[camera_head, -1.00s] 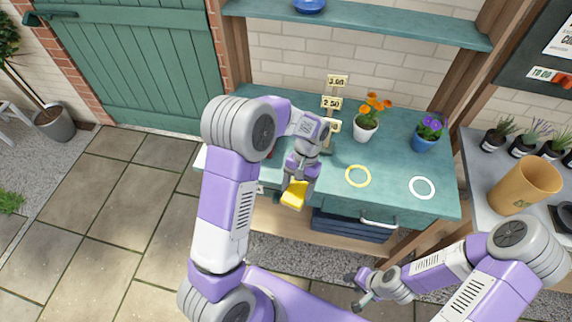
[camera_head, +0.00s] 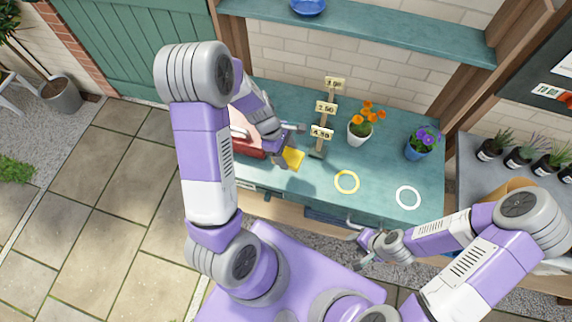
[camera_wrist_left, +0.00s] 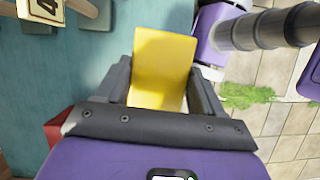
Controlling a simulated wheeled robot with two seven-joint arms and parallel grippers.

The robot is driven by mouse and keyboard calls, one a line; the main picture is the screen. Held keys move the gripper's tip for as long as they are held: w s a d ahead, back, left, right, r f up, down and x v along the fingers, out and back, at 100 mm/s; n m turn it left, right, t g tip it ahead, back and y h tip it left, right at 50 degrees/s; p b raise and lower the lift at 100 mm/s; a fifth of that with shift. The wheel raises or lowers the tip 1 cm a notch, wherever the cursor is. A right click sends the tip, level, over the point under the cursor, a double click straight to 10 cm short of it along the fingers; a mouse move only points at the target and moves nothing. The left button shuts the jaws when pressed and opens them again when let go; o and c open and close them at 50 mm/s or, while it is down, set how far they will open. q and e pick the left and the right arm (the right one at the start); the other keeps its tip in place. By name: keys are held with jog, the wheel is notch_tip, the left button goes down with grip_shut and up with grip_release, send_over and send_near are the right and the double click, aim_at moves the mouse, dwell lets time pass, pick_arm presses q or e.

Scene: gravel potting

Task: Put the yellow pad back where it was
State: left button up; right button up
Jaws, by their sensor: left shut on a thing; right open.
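The yellow pad (camera_head: 293,158) is a flat yellow block low over the teal table's front left part, beside a red box. My left gripper (camera_head: 288,147) is shut on the yellow pad. In the left wrist view the yellow pad (camera_wrist_left: 162,68) stands out between the two dark fingers. I cannot tell whether the pad touches the tabletop. My right gripper (camera_head: 357,245) is open and empty, in front of the table's front edge.
A red box (camera_head: 247,148) is partly hidden by my left arm. Price signs (camera_head: 326,108) stand behind the pad. A yellow ring (camera_head: 346,182), a white ring (camera_head: 408,197), an orange-flowered pot (camera_head: 358,134) and a purple-flowered pot (camera_head: 420,148) are to the right.

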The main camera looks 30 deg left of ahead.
pick_arm(q)
jog(key=shift+s+a+n, duration=0.15)
jog(key=shift+a+n, duration=0.15)
jog(key=shift+n, duration=0.3)
notch_tip(320, 180, down, 6)
jog(key=shift+a+f+b, duration=0.1)
jog(key=shift+f+b, duration=0.05)
jog(key=shift+b, duration=0.7)
notch_tip(320, 180, down, 3)
jog(key=shift+b, duration=0.4)
jog(key=shift+f+t, duration=0.25)
jog(key=shift+t, duration=0.05)
jog(key=shift+f, duration=0.15)
jog(key=o, duration=1.2)
